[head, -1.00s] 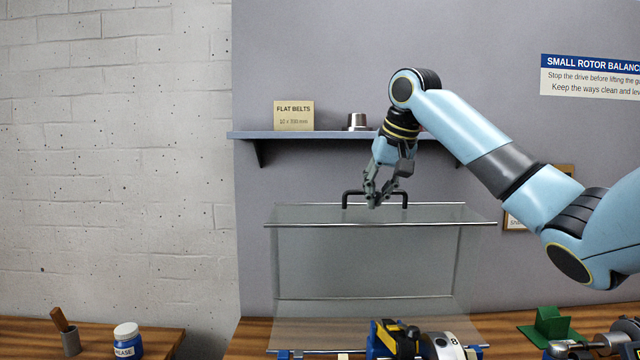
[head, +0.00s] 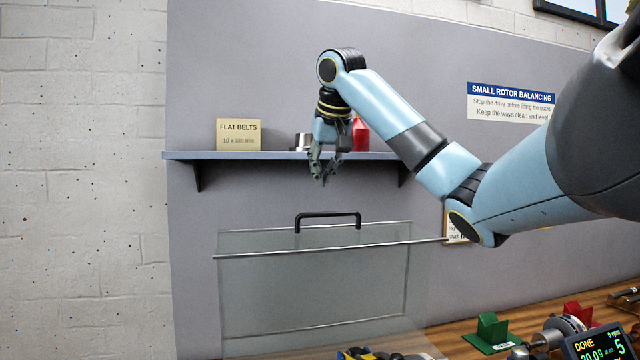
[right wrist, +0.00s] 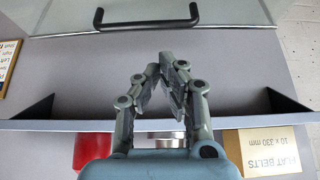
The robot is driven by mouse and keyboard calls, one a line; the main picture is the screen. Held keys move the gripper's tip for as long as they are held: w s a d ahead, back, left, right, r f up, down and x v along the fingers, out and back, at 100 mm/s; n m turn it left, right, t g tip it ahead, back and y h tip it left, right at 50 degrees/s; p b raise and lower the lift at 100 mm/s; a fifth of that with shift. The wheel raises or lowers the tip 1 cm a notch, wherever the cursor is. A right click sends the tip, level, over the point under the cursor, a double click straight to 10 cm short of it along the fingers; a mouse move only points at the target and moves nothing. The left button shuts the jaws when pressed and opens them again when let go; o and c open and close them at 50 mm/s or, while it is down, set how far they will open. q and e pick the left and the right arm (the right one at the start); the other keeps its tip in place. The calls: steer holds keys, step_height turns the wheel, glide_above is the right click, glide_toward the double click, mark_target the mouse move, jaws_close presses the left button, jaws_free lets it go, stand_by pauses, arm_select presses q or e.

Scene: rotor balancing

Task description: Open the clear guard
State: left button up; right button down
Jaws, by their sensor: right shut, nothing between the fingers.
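The clear guard (head: 312,295) stands at the lower middle of the head view, with a metal rod along its upper front edge. Its black bar handle (head: 328,214) rises from the sloping top panel. The handle also shows at the top of the right wrist view (right wrist: 147,25), beyond the fingertips. My right gripper (head: 324,181) is shut and empty, above the handle and apart from it, fingers pointing down. Its fingers show close together in the right wrist view (right wrist: 164,66). The guard's lower part is cut off by the frame. My left gripper is not in view.
A wall shelf (head: 220,156) behind my right gripper holds a belt box (head: 239,135), a metal cup (head: 303,142) and a red container (head: 360,135). A green block (head: 491,331) and a display (head: 600,345) reading DONE stand on the bench at lower right.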

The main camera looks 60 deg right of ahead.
steer(key=p, duration=0.2)
glide_above(318, 231)
step_height(318, 231, down, 7)
steer(key=shift+f, duration=0.1)
steer(key=shift+b, duration=0.3)
